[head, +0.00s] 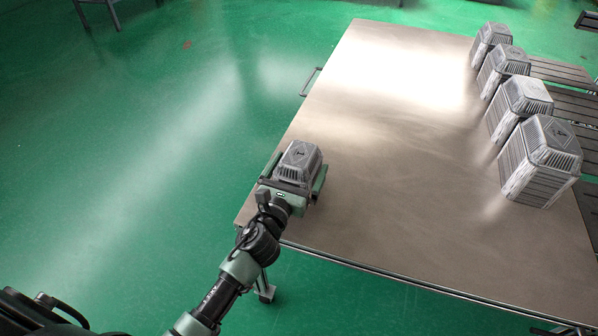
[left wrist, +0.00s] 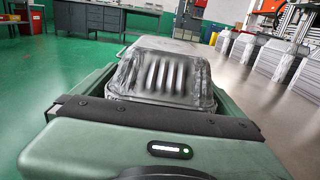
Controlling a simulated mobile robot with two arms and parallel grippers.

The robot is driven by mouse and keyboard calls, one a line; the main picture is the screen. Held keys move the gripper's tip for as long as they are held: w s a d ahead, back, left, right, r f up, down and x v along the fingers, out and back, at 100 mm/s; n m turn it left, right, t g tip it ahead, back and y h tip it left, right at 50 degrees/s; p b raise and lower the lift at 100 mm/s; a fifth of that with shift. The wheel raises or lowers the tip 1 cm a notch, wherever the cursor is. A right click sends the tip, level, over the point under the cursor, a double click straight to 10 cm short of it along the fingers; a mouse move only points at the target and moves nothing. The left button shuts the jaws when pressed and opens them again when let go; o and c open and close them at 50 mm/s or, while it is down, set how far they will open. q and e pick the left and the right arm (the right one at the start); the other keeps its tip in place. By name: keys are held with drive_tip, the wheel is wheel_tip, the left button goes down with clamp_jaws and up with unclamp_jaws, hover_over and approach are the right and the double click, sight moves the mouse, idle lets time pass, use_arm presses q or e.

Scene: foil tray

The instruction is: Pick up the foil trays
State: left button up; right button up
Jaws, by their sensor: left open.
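A grey foil tray stack (head: 301,156) sits near the left front edge of the metal table. My left gripper (head: 297,170) is open, with one finger on each side of this stack. In the left wrist view the ribbed stack (left wrist: 165,75) lies between the green fingers of the left gripper (left wrist: 160,95), with its lower part hidden by the gripper body. Whether the fingers touch it, I cannot tell. Several more foil tray stacks (head: 541,158) stand in a row along the right side of the table, and they also show in the left wrist view (left wrist: 242,50). My right gripper is not in view.
The metal table (head: 390,150) is clear between the near stack and the row on the right. A dark slatted surface (head: 565,75) adjoins the table's right side. Green floor (head: 130,150) lies open to the left. Cabinets (left wrist: 90,18) stand far off in the left wrist view.

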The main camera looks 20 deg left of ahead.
use_arm(q)
drive_tip(key=shift+w, duration=0.2)
drive_tip(key=c, duration=1.5)
drive_tip(key=shift+o, duration=0.2)
drive_tip(key=shift+r, duration=0.1)
